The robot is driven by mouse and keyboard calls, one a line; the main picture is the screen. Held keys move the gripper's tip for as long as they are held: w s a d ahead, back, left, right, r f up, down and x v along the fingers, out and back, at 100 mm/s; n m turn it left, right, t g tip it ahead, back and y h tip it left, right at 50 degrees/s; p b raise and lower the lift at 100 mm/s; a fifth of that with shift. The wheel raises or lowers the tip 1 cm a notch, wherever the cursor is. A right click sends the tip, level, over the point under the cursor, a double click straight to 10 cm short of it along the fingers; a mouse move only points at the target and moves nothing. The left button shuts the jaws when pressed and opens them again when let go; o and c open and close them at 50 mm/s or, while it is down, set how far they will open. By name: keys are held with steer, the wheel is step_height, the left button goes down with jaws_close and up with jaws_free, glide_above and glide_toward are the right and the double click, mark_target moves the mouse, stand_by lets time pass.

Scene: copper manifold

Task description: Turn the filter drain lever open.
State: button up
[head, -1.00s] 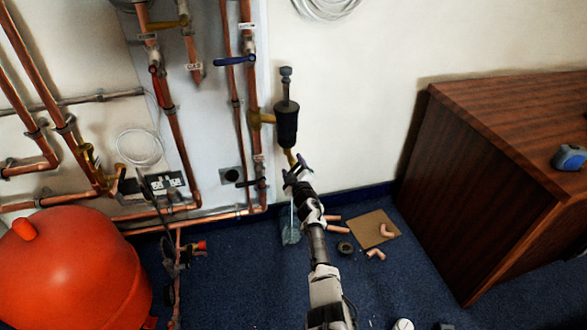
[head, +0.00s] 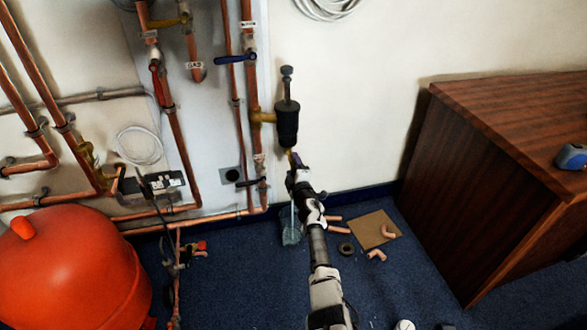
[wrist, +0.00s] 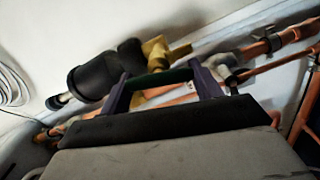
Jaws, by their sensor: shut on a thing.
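The black filter (head: 286,122) hangs on the wall pipework, with a brass drain fitting (head: 291,156) at its lower end. In the wrist view the filter body (wrist: 92,80) lies at upper left and the brass fitting (wrist: 158,54) is just beyond my fingers. My gripper (head: 295,162) is at the drain, below the filter. In the wrist view, my gripper's purple fingers (wrist: 160,84) stand either side of a dark green bar, which looks like the drain lever (wrist: 160,78). The gripper is shut on it. The arm hides most of the lever in the head view.
Copper pipes (head: 251,90) with a blue-handled valve (head: 235,59) run up the wall left of the filter. An orange-red tank (head: 75,270) stands at lower left. A wooden cabinet (head: 470,170) stands at right. Loose copper fittings (head: 377,255) and a cardboard sheet (head: 373,229) lie on the floor.

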steer(key=o, duration=1)
steer(key=shift+s, duration=0.1)
steer(key=shift+p+v, duration=4.4)
steer(key=shift+v, duration=2.45)
